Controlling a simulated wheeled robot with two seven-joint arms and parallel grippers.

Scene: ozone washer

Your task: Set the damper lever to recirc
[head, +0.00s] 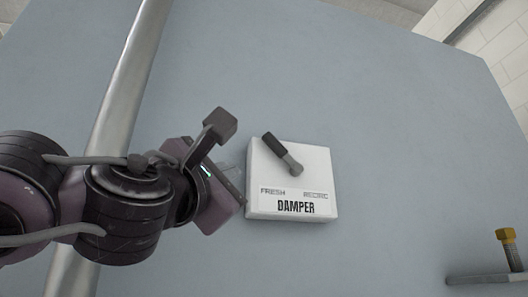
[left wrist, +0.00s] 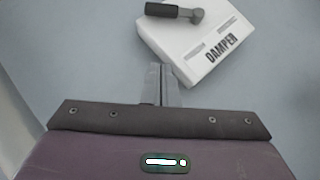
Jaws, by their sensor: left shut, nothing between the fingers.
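The damper box (head: 318,177) is a white plate on the grey-blue panel, printed FRESH at left, RECIRC at right and DAMPER below. Its lever (head: 281,152) has a black grip and a grey pivot, and leans up and to the left, on the FRESH side. In the left wrist view the lever (left wrist: 175,11) lies at the top edge over the box (left wrist: 185,48). My left gripper (head: 238,172) is shut and empty at the left side of the box, apart from the lever. Its fingers (left wrist: 162,72) point towards the box. My right gripper is not in view.
A metal pipe (head: 125,85) runs slanting up the panel behind my left arm. A grey bracket with a yellow-topped bolt (head: 506,240) sticks out at the lower right. The panel (head: 390,120) above and right of the box is clear.

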